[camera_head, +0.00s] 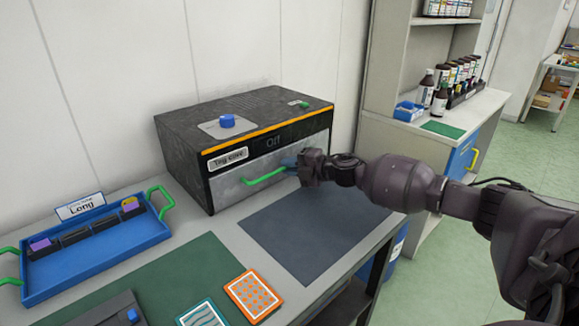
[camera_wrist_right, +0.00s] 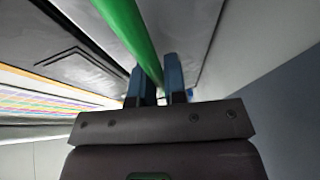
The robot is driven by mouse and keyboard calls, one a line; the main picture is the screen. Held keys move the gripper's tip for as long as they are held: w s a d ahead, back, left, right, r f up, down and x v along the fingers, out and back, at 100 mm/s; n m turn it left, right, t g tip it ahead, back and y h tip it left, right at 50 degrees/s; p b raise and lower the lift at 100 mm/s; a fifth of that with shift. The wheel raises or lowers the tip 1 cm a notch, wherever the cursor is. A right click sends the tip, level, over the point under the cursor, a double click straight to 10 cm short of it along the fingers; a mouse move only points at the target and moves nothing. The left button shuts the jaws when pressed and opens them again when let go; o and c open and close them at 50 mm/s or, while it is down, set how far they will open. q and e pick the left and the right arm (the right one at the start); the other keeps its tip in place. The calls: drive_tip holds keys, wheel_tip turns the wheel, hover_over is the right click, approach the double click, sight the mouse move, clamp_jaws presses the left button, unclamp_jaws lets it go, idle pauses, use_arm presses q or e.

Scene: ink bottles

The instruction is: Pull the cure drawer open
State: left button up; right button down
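The cure drawer is the grey front (camera_head: 228,186) of a black box (camera_head: 245,120) labelled "Tray cure", with an orange stripe and an "Off" display. The drawer front looks flush with the box. Its green bar handle (camera_head: 262,178) has its right end by my right gripper (camera_head: 290,166). In the right wrist view the green handle (camera_wrist_right: 128,38) runs down between the two blue fingers of my right gripper (camera_wrist_right: 158,82), which are close together and look shut on it. Finger contact is partly hidden in the head view. My left gripper is not in view.
A dark mat (camera_head: 312,235) lies clear before the drawer. A blue tray (camera_head: 95,265) with green handles is left, beside a green mat (camera_head: 180,280). Orange (camera_head: 253,296) and teal (camera_head: 203,316) patterned cards lie in front. A shelf unit (camera_head: 400,130) with bottles stands right.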

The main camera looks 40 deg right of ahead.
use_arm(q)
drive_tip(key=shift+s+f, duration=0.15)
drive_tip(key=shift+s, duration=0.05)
